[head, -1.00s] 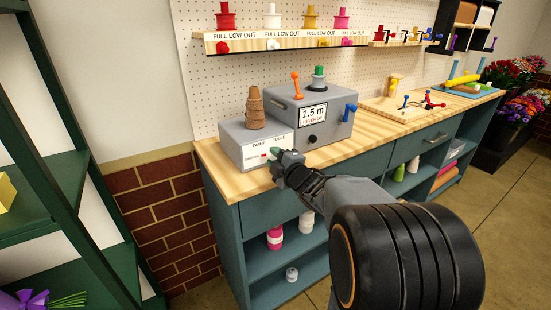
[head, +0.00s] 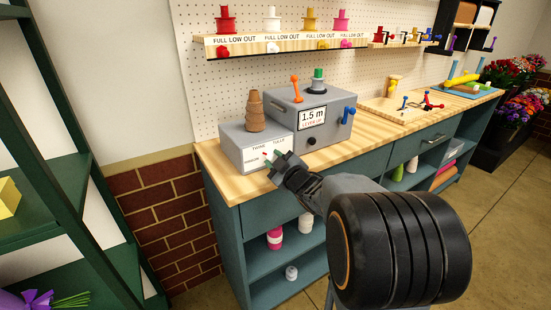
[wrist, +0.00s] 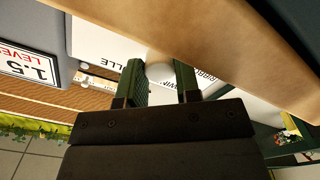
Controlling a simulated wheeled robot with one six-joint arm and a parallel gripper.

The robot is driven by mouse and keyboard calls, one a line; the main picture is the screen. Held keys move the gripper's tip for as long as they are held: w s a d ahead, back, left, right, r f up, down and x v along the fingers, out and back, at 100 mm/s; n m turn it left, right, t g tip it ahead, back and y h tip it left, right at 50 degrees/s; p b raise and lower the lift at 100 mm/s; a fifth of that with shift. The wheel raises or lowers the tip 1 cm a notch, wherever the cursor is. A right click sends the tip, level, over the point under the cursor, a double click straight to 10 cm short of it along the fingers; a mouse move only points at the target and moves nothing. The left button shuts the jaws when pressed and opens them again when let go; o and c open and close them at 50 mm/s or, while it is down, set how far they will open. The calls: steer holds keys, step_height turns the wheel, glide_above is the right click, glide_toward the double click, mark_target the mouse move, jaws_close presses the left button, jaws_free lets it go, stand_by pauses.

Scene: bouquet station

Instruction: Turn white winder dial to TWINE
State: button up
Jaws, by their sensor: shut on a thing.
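The winder is a grey box with a white front panel (head: 254,150) lettered TWINE, TULLE and RIBBON. It stands at the left end of the wooden bench top. The white dial (wrist: 160,63) is on this panel, between the two green fingers of my gripper (wrist: 158,80) in the wrist view. My gripper (head: 274,160) is shut on the dial. In the head view my fingers hide most of the dial. A small red mark (head: 265,154) shows just left of them. I cannot tell which word the dial points to.
A cone of brown twine (head: 254,112) stands on the winder. Right beside it is a taller grey box (head: 325,115) reading 1.5 m, with an orange lever (head: 296,85) and a blue lever (head: 348,114). A spool shelf (head: 285,45) hangs above. The bench front is clear.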

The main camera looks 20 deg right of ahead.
steer(key=shift+r+m+p, duration=0.1)
steer(key=shift+m+p, duration=0.7)
steer(key=shift+m, duration=1.5)
steer(key=o, duration=0.9)
steer(key=shift+s, duration=0.1)
steer(key=shift+s+d+b, duration=0.25)
steer(key=shift+s+b, duration=0.6)
steer(key=shift+s, duration=1.4)
steer(key=shift+s+d+b, duration=0.3)
steer(key=shift+s+b, duration=0.6)
steer(key=shift+s, duration=1.35)
steer(key=shift+s+d+b, duration=0.25)
steer(key=shift+s+b, duration=0.6)
steer(key=shift+s, duration=1.4)
